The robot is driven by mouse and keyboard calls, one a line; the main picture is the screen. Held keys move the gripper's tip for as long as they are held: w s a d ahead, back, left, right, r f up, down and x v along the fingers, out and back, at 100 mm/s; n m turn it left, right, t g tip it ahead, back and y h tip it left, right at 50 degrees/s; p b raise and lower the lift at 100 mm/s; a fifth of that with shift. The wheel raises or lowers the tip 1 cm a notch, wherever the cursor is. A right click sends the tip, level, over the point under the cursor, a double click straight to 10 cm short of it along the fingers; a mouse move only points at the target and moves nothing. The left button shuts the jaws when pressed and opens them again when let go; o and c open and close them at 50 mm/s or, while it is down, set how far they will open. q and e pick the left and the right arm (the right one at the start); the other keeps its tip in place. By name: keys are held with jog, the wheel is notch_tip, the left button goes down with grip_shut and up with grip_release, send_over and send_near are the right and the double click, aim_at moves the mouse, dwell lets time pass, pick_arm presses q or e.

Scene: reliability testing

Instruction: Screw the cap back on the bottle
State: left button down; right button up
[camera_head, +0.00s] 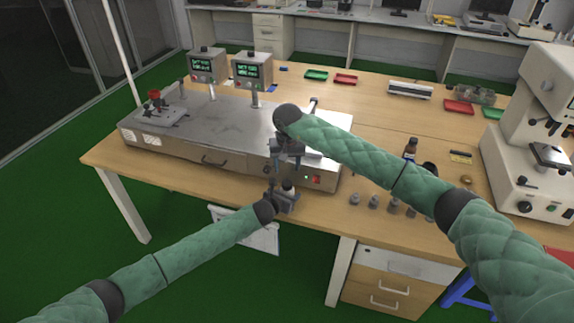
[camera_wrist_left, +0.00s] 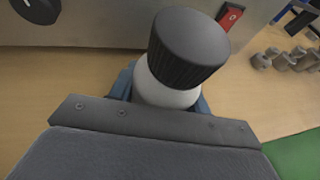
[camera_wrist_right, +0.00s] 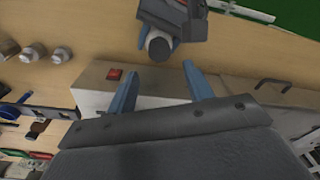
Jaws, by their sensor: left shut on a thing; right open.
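A white bottle (camera_wrist_left: 160,90) stands in my left gripper (camera_head: 284,198), which is shut on it near the table's front edge. A black ribbed cap (camera_wrist_left: 187,48) sits on top of the bottle in the left wrist view; whether it is threaded tight I cannot tell. The cap also shows from above in the right wrist view (camera_wrist_right: 160,47). My right gripper (camera_head: 288,163) is above the bottle, pointing down. Its blue fingers are open and empty in the right wrist view (camera_wrist_right: 160,78), with the cap just beyond the fingertips and apart from them.
A grey metal machine (camera_head: 215,125) with a red switch (camera_head: 316,180) stands close behind the bottle. A white microscope (camera_head: 535,140) is at the far right.

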aim_at(287, 182)
jog(key=shift+w+f, duration=0.15)
jog(key=shift+f, duration=1.85)
jog(key=shift+w+f, duration=0.15)
jog(key=shift+f, duration=1.85)
jog(key=c, duration=1)
jog(key=shift+a, duration=0.1)
jog(key=shift+r, duration=0.1)
jog(key=shift+m, duration=2.1)
